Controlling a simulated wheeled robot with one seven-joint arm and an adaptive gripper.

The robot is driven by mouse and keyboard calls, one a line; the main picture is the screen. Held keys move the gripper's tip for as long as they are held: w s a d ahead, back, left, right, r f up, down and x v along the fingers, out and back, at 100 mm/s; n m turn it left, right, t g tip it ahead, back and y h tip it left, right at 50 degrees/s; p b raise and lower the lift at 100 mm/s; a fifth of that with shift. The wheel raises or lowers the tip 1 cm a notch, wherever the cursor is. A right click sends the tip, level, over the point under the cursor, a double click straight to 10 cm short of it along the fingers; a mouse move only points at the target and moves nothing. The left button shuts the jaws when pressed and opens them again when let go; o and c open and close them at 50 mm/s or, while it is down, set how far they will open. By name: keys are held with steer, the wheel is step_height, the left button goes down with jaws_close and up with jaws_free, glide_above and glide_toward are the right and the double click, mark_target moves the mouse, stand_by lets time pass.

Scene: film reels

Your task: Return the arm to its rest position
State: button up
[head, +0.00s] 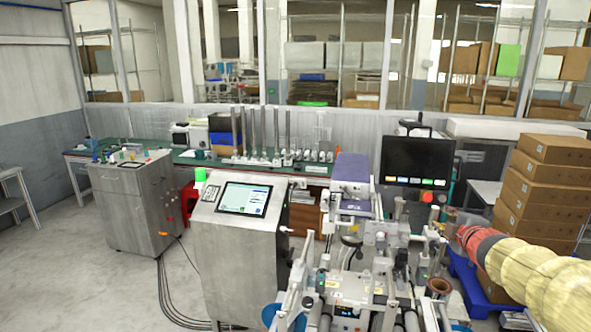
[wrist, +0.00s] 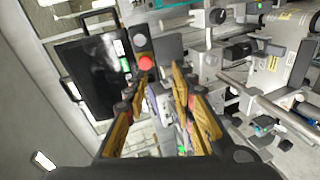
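My arm enters the head view from the right edge, with a pale yellow ribbed cover and a red section toward its end. My gripper (wrist: 153,85) shows in the wrist view with its two brown-padded fingers spread apart. Nothing is held between them. Beyond the fingers are a red round button (wrist: 145,63) and a dark monitor (wrist: 88,75), with the machine to the right. In the head view my arm's end is beside the right side of the film-reel machine (head: 350,285), and its fingers are hard to make out there.
A monitor (head: 418,161) stands above the machine. Stacked cardboard boxes (head: 545,190) are at the right, close to my arm. A steel control console (head: 238,250) and a steel cabinet (head: 130,205) stand to the left. The floor at far left (head: 60,270) is clear.

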steer(key=s+d+f+m+g+h, duration=0.3)
steer(key=s+d+f+m+g, duration=0.1)
steer(key=s+f+m, duration=0.25)
steer(key=s+a+f+m+g, duration=0.2)
steer(key=s+m, duration=0.1)
steer(key=s, duration=0.2)
steer(key=s+a+f+m+g, duration=0.1)
steer(key=s+a+f+m, duration=0.15)
steer(key=s, duration=0.35)
steer(key=s+a+m+g+y, duration=0.1)
steer(key=s+a+y, duration=0.2)
steer(key=s+a, duration=0.7)
steer(key=s+a+f+y, duration=0.1)
steer(key=s+a+y, duration=0.2)
steer(key=s+a, duration=0.7)
steer(key=a, duration=0.5)
steer(key=shift+a+m+g, duration=0.4)
steer(key=shift+c, duration=0.4)
